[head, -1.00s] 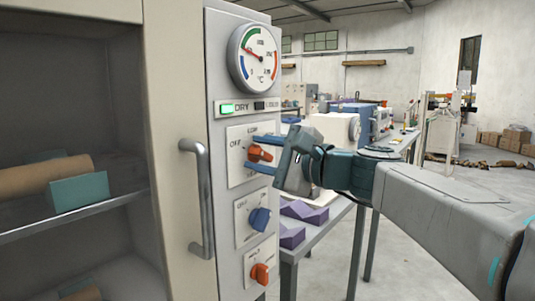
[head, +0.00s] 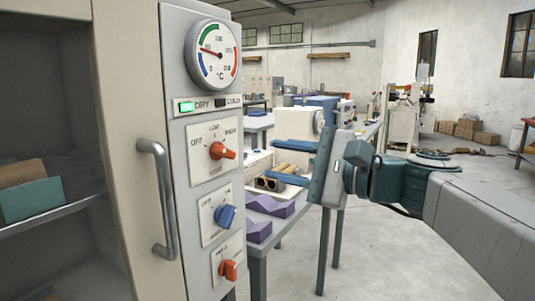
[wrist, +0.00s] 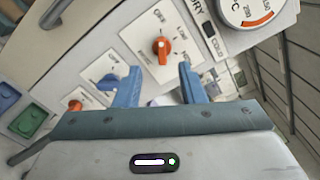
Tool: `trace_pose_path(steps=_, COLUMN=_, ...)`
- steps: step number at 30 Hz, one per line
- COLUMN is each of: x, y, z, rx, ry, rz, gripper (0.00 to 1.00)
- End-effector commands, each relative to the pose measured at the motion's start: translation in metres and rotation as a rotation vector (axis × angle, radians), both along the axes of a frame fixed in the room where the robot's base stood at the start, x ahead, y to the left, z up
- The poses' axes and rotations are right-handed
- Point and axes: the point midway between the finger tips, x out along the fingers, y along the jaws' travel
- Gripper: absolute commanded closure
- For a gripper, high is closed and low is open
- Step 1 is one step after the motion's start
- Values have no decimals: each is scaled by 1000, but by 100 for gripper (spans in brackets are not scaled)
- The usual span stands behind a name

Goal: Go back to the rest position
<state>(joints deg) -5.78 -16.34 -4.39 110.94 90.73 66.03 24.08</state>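My gripper (head: 288,162) is open and empty, to the right of the cabinet's control panel and clear of it. In the wrist view its two blue fingers (wrist: 158,88) are spread apart, with the panel behind them. The upper orange knob (head: 222,151) has nothing on it; it also shows in the wrist view (wrist: 161,46). Below it are a blue knob (head: 225,215) and a lower orange knob (head: 228,269). The gauge (head: 212,54) is at the panel's top, with a lit green DRY lamp (head: 187,106) beneath it.
The cabinet with a vertical handle (head: 160,200) stands at left; its shelf (head: 50,220) holds a brown roll and a teal block. A bench behind the gripper bears purple blocks (head: 270,206) and tubes (head: 284,176). The floor at right (head: 400,260) is open.

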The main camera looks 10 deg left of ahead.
Motion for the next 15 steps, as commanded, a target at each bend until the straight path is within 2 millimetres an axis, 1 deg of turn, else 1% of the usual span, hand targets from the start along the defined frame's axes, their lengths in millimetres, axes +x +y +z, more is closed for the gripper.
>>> trace_pose_path(steps=1, x=-2, y=-5, z=0, rx=0, ry=0, rz=-2, gripper=64)
trace_pose_path(steps=5, x=-5, y=-11, z=0, rx=-1, ry=-1, rz=-1, gripper=64)
trace_pose_path(steps=15, x=-5, y=-12, z=0, rx=-6, ry=0, rz=0, gripper=64)
